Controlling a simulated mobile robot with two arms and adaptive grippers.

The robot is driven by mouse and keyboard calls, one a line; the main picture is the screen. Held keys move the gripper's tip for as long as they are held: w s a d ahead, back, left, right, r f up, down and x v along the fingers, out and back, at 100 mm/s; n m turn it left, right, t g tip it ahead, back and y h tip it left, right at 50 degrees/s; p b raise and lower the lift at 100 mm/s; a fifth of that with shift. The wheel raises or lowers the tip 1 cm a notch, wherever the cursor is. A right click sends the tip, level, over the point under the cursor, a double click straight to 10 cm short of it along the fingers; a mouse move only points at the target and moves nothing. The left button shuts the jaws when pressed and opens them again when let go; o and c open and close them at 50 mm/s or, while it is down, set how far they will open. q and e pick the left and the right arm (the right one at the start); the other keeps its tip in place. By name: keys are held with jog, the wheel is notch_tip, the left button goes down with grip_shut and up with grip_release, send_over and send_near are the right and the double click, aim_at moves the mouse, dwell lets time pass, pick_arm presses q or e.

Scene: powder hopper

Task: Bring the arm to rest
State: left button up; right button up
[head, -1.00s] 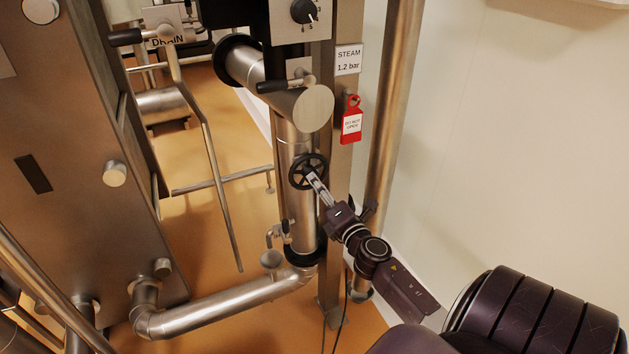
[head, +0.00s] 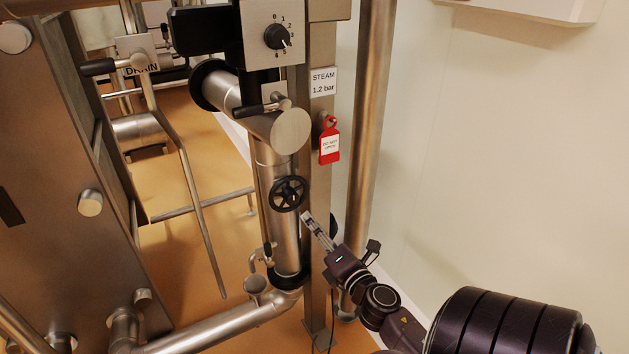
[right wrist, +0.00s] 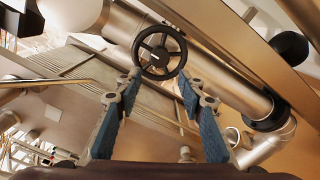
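My right gripper (head: 306,217) is in the head view, low and right of the black handwheel (head: 288,194) on the vertical steel pipe. In the right wrist view, the gripper's two blue-padded fingers (right wrist: 160,85) are apart with nothing between them. The handwheel (right wrist: 160,53) shows beyond the fingertips there. The fingertips look clear of its rim in the head view. My left gripper is in neither view.
A red hang tag (head: 329,144) and the STEAM 1.2 bar sign (head: 323,82) are on the post above my right gripper. A lever handle (head: 262,108) and dial (head: 277,37) are higher up. The pale wall (head: 500,160) at right has free room before it.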

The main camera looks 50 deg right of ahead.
dwell(0.3)
jog(key=s+a+f+m+g+y, duration=0.1)
jog(key=s+a+f+m+g, duration=0.25)
jog(key=f, duration=0.95)
jog(key=s+a+f+m+g+y, duration=0.1)
jog(key=s+a+f+m+g, duration=0.2)
jog(key=f, duration=1)
jog(key=s+a+f+m+g+y, duration=0.15)
jog(key=s+a+f+m, duration=0.3)
jog(key=f, duration=0.75)
jog(key=s+a+f+m+g, duration=0.2)
jog(key=s+a+f, duration=0.2)
jog(key=s, duration=0.6)
jog(key=s+a+f+m+g+y, duration=0.1)
jog(key=s+a+f+m+g, duration=0.1)
jog(key=s+f, duration=0.6)
jog(key=s+a+f+m+g+y, duration=0.1)
jog(key=s+a+f+g, duration=0.3)
jog(key=s, duration=0.7)
notch_tip(320, 180, down, 2)
jog(key=a+m, duration=0.1)
jog(key=a, duration=0.2)
jog(key=shift+s+f+m, duration=0.15)
jog(key=shift+s+m, duration=0.15)
jog(key=shift+m, duration=0.1)
